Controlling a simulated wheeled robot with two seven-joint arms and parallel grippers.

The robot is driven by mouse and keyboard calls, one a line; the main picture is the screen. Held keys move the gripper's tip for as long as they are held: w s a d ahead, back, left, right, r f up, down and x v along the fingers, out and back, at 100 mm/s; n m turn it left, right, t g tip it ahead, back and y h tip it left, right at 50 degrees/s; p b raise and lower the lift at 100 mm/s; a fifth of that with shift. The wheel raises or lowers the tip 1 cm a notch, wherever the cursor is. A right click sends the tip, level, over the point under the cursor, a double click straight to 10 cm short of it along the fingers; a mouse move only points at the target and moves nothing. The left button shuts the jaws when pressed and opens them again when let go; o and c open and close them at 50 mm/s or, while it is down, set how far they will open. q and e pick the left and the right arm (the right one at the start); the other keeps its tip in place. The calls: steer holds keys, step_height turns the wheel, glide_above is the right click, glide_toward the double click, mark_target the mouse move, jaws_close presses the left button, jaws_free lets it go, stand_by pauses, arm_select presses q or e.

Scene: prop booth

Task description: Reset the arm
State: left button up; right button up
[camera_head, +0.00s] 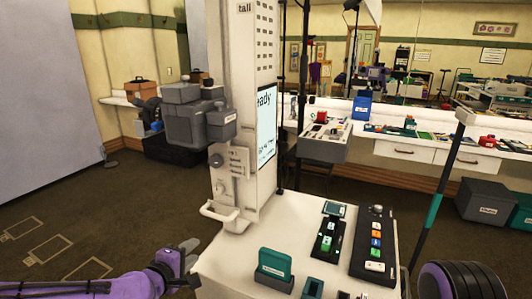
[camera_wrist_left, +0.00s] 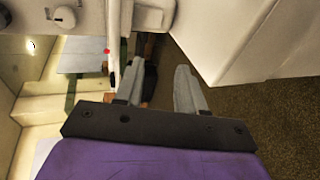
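A tall white column machine (camera_head: 236,100) stands in front of me with a lit screen (camera_head: 266,125) and a grey head (camera_head: 196,115) on its left side. A white handle (camera_head: 222,216) juts from its lower left. My purple left gripper (camera_head: 190,255) is low at the left corner of the white console, below and left of that handle. In the left wrist view its two grey fingers (camera_wrist_left: 158,80) stand apart with nothing between them. White machine surfaces lie beyond the fingers. My right gripper is not in view.
The white console (camera_head: 215,262) carries a black panel of coloured buttons (camera_head: 375,245), a small black device (camera_head: 329,233) and a green block (camera_head: 275,265). A counter with drawers (camera_head: 405,150) and grey bins (camera_head: 485,200) stands at the right. Open brown floor (camera_head: 130,195) lies to the left.

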arm_select(q)
steer(key=s+d+f+m+g+y, duration=0.1)
steer(key=s+f+g, duration=0.2)
steer(key=s+f, duration=0.5)
steer(key=s+d+f+m+g+y, duration=0.1)
steer(key=s+f+g+y, duration=0.15)
steer(key=s+f, duration=0.55)
steer(key=s+a+f+m+g+y, duration=0.1)
steer(key=s+a+f+m+g, duration=0.1)
steer(key=s+f, duration=0.4)
steer(key=s+a+f+m+g+y, duration=0.2)
steer(key=s+a+f, duration=0.4)
steer(key=s, duration=0.6)
steer(key=m+g, duration=0.1)
steer(key=m, duration=0.1)
steer(key=shift+s+a+m, duration=0.3)
steer(key=shift+s, duration=0.05)
